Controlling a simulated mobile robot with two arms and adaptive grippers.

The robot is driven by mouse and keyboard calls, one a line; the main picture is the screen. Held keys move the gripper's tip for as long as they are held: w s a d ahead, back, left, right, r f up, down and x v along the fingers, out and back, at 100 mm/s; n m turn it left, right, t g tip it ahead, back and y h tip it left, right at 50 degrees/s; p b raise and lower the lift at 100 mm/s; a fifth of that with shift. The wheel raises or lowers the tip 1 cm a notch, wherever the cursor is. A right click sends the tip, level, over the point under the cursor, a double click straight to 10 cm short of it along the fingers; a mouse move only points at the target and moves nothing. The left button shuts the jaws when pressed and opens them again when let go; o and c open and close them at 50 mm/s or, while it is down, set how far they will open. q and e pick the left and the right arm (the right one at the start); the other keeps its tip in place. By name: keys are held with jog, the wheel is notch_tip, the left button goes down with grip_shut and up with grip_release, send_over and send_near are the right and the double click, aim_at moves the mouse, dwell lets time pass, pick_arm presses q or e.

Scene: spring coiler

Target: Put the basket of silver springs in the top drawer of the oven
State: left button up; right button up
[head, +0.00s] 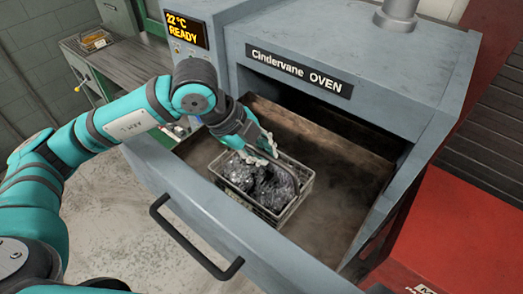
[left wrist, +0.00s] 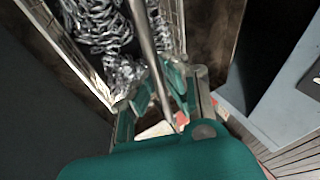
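The wire basket (head: 308,187) of silver springs (head: 262,183) is inside the open top drawer (head: 335,160) of the oven. It is upright and near the drawer's front wall. My left gripper (head: 262,148) is over the basket's back left side, with its fingers around the thin curved handle. In the left wrist view the handle (left wrist: 143,35) runs between the fingers (left wrist: 163,95), which look closed on it. The springs (left wrist: 95,25) show beside it. I cannot tell whether the basket's base touches the drawer floor. My right gripper is not in view.
The grey oven body (head: 345,50) rises behind the drawer; its display (head: 187,29) reads 22 °C READY. The drawer's black handle (head: 195,240) is at the front. A workbench (head: 115,60) with a small yellow wire tray stands back left. A red cabinet (head: 450,235) is at right.

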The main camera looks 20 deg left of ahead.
pick_arm(q)
jog(key=o, duration=0.3)
jog(key=shift+r, duration=0.15)
jog(key=shift+a+r, duration=0.15)
jog(key=shift+b+v, duration=1.6)
jog(key=shift+v, duration=4.2)
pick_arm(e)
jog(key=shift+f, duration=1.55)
